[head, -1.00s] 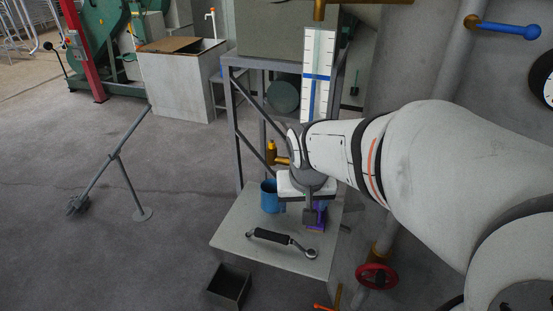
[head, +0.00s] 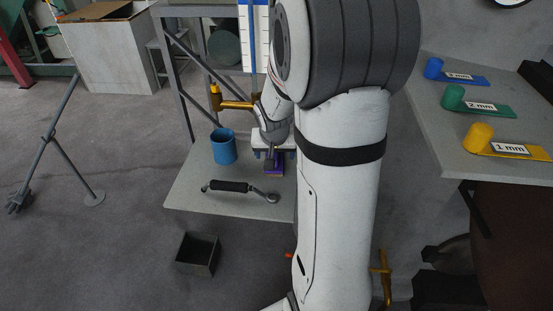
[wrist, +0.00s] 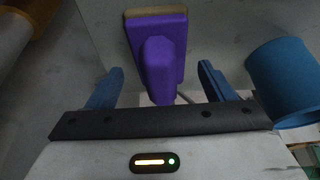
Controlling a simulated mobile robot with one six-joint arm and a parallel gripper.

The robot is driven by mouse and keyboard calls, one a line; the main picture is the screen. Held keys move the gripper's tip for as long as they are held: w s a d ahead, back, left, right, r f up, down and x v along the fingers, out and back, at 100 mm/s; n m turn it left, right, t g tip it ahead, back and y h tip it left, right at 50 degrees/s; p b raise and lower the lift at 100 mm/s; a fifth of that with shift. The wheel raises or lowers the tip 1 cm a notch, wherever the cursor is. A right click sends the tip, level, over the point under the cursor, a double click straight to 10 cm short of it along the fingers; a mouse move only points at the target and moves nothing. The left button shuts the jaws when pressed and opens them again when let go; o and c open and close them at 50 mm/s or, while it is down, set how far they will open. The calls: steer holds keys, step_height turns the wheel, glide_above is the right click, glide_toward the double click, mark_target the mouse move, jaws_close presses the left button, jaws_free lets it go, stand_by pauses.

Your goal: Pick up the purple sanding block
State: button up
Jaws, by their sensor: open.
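The purple sanding block (wrist: 156,55) has a raised purple grip on top and a tan edge along its far end. It lies on a light grey low shelf (head: 195,190), and in the head view the purple block (head: 274,171) shows partly below my gripper. My gripper (wrist: 157,85) is open, with one blue finger on each side of the block's near end in the wrist view. In the head view my gripper (head: 271,155) is above the block and partly hidden by my arm. I cannot tell whether the fingers touch it.
A blue cup (head: 223,146) stands left of the block, close to my gripper in the wrist view (wrist: 285,82). A black-handled ratchet (head: 238,187) lies in front. An open dark box (head: 197,253) stands on the floor. A table (head: 455,140) at right bears coloured labelled pieces.

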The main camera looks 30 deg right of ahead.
steer(key=shift+w+f, duration=0.15)
steer(key=shift+f, duration=0.2)
steer(key=shift+c, duration=0.2)
steer(key=c, duration=1.1)
steer(key=shift+r, duration=0.15)
